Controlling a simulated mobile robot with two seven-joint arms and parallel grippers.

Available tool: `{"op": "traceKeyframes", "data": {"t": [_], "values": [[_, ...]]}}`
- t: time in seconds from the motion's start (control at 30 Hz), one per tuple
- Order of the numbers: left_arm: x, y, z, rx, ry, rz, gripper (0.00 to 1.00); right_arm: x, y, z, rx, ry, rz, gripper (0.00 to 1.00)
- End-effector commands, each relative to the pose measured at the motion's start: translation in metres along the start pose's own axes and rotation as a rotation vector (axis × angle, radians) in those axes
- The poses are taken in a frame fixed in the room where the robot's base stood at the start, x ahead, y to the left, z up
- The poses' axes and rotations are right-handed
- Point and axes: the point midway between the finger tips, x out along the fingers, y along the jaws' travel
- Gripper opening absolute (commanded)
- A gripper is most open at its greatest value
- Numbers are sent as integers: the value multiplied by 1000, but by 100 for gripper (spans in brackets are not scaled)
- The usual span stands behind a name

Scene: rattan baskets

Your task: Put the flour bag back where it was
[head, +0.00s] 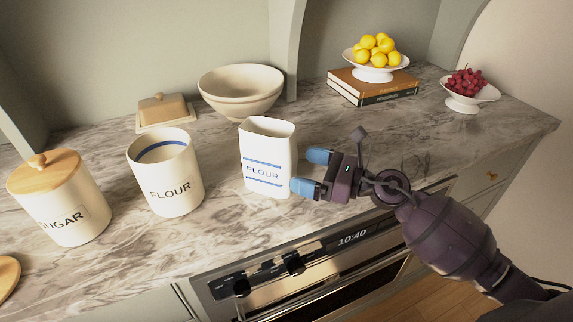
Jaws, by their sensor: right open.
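The flour bag (267,158), white with blue stripes and the word FLOUR, stands upright on the marble counter in the head view. To its left stands a round cream flour canister (166,173) without a lid, with a blue band inside its rim. My right gripper (306,171) comes in from the right, just beside the bag's right side. Its blue fingertips are apart and nothing shows between them; I cannot tell whether a fingertip touches the bag. My left gripper is not in the view.
A lidded sugar canister (62,205) stands at the left. A butter dish (166,112) and a large bowl (241,92) are behind. Books (373,88) bear a lemon stand (375,73); a grape bowl (470,97) is at right. The counter (345,123) has free room behind my gripper.

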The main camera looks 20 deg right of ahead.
Motion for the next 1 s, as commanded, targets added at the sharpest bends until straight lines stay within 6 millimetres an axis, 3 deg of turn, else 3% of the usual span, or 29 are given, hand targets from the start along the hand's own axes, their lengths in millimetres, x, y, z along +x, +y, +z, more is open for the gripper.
{"op": "traceKeyframes", "data": {"t": [0.1, 0.33, 1.0], "values": [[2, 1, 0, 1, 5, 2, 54, -22, 0, -4, 2, 5, -1, 95], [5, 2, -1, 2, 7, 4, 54, -46, 0, -1, 1, 1, 0, 95], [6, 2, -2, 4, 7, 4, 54, -50, 0, 0, 0, -1, 1, 95]]}}
